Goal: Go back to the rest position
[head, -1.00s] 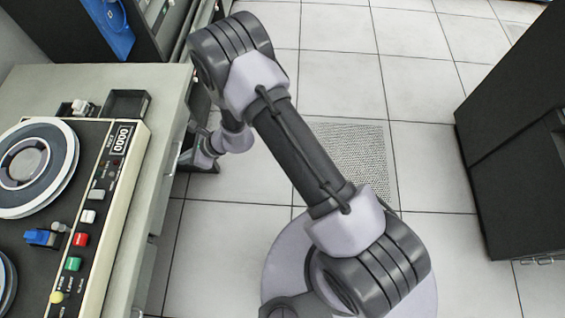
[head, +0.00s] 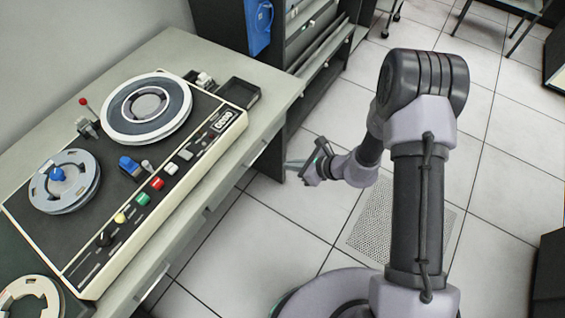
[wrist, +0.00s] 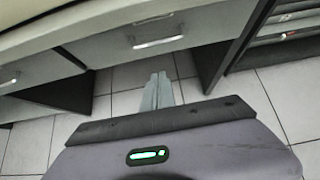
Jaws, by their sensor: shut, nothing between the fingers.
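My gripper (head: 294,164) hangs in front of the desk, beside its right end, above the tiled floor. In the wrist view its two pale fingers (wrist: 158,92) lie together with nothing between them. They point toward the gap under the desk drawers. My arm rises from the base at the lower middle of the head view, bends at the elbow at upper right and comes back down to the gripper.
The pale desk (head: 284,88) carries a tape recorder (head: 75,268) with two reels and coloured buttons. A small dark tray (head: 238,93) sits at its right end. A dark rack (head: 215,28) stands behind. Floor to the right is open, with a perforated tile (head: 360,232).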

